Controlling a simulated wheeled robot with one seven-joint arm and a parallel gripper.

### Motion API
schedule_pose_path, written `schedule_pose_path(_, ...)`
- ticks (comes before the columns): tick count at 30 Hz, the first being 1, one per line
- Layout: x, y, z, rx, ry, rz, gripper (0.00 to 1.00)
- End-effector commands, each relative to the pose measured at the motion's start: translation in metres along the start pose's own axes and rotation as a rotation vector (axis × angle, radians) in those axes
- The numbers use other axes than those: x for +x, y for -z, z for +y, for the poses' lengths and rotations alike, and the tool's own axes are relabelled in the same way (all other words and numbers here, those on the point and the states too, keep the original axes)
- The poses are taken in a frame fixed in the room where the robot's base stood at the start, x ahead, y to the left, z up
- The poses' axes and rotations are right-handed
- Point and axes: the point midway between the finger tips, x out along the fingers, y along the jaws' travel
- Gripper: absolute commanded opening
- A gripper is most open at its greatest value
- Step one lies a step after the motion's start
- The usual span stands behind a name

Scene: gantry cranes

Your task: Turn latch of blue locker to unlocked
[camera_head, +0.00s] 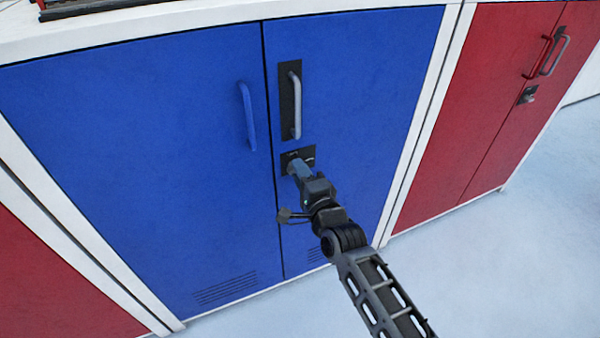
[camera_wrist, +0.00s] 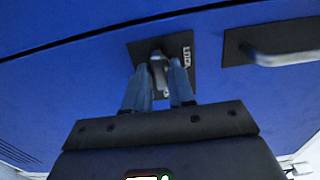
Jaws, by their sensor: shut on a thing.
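The blue locker (camera_head: 150,130) has two closed doors, and the latch sits on a black plate on its right door, below the grey handle (camera_head: 295,105). My gripper (camera_head: 293,167) is at this latch and hides most of it in the head view. In the wrist view the latch (camera_wrist: 157,62) is a small grey knob on the black plate (camera_wrist: 138,50), with white lettering partly visible beside it. The fingers of my gripper (camera_wrist: 160,75) are shut on the latch, one on each side. The exact turn of the latch is hard to tell.
A blue handle (camera_head: 247,115) stands out from the left door. The grey handle on its plate (camera_wrist: 285,55) is close to the right of my gripper in the wrist view. Red lockers (camera_head: 500,90) flank the blue one. The pale floor (camera_head: 500,270) in front is clear.

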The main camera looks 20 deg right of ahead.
Motion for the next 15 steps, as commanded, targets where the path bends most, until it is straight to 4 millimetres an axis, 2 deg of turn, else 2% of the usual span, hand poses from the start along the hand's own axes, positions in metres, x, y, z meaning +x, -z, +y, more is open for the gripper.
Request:
schedule_pose_path(1,0.0003,0.0009,0.0002,0.0,-0.001,0.001,0.27)
schedule_pose_path(5,0.0002,0.0007,0.0002,0.0,0.0,0.001,0.38)
schedule_pose_path(15,-0.0039,0.001,0.0027,0.0,0.0,0.002,0.38)
